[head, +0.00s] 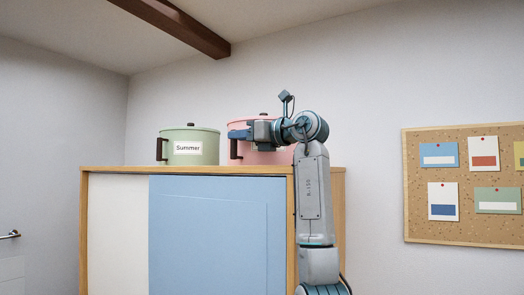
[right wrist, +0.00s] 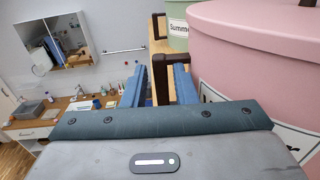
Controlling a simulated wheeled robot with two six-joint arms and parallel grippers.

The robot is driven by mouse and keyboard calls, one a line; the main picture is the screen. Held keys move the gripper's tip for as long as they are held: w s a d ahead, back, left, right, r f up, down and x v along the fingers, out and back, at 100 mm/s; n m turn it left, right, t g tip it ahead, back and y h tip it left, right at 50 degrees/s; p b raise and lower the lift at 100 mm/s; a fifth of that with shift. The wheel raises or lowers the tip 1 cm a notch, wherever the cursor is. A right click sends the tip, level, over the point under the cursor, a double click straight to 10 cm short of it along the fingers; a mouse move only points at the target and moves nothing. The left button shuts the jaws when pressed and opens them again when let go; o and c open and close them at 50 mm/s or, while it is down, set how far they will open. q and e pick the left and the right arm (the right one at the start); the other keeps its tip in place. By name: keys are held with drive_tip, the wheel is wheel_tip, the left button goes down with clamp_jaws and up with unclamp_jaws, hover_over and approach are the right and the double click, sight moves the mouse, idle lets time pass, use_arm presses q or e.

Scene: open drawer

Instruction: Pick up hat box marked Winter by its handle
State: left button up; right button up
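The pink hat box (head: 283,156) stands on top of the cabinet, partly hidden behind my right arm. Its label is mostly covered, so I cannot read its word. Its dark side handle (head: 235,151) faces left, and it also shows in the right wrist view (right wrist: 160,83). My right gripper (head: 236,134) is at this handle. In the right wrist view its two blue fingers (right wrist: 160,88) are apart, with the handle's upright bar between them and narrow gaps beside it. The pink box wall (right wrist: 245,70) is close on the right there. My left gripper is out of view.
A green hat box (head: 188,135) labelled Summer stands left of the pink one, with a dark handle on its left. The wooden cabinet (head: 190,169) has a white and a blue front panel. A cork board (head: 470,231) hangs on the right wall.

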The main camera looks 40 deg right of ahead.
clamp_jaws()
drive_tip(key=shift+r, duration=0.15)
